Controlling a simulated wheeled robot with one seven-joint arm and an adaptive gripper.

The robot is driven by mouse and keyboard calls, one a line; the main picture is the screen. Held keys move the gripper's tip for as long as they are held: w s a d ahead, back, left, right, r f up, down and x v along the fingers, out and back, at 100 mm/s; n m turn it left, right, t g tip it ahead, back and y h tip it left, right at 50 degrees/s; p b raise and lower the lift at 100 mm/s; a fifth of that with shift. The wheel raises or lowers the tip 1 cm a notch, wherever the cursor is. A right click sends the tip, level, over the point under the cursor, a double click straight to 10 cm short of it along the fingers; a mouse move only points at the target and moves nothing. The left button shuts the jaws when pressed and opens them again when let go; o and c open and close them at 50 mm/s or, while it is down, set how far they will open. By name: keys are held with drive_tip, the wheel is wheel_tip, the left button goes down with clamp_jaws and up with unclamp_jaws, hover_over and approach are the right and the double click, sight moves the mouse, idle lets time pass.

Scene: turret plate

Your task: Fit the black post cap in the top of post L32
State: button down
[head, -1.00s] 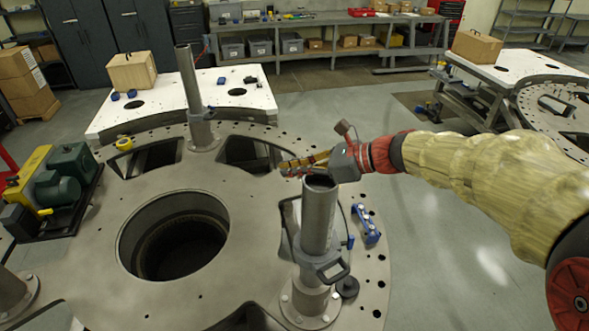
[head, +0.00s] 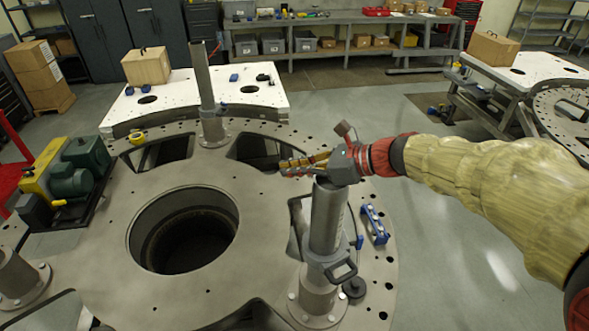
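A tall grey post (head: 326,228) stands upright on the round turret plate (head: 95,240), right of its central opening; I cannot read a label on it. A small black disc-like piece (head: 354,287), which may be the black post cap, lies on the plate at the right of this post's foot. My gripper (head: 287,167) points left, at the height of the post's top in the picture, and its body partly covers the top rim. Its yellowish fingers look close together, and I cannot see whether anything is between them.
A grey clamp with a handle (head: 341,273) is around the post's lower part. A blue tool (head: 374,224) lies right of the post. Another post (head: 205,95) stands at the back, and a third (head: 17,275) at the left edge. A green and yellow pump (head: 75,172) sits at left.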

drive_tip(key=shift+s+a, duration=0.2)
drive_tip(key=shift+a, duration=0.4)
drive_tip(key=shift+s+a, duration=0.1)
drive_tip(key=shift+a, duration=0.2)
drive_tip(key=shift+s+a, duration=0.1)
drive_tip(key=shift+a, duration=0.2)
drive_tip(key=shift+s+a, duration=0.1)
drive_tip(key=shift+a, duration=0.25)
drive_tip(key=shift+s+a, duration=0.1)
drive_tip(key=shift+a, duration=0.2)
drive_tip(key=shift+s+a, duration=0.15)
drive_tip(key=shift+a, duration=0.2)
drive_tip(key=shift+a, duration=0.3)
drive_tip(key=shift+s+a, duration=0.2)
drive_tip(key=shift+a, duration=0.1)
drive_tip(key=shift+s+a, duration=0.1)
drive_tip(key=shift+a, duration=0.2)
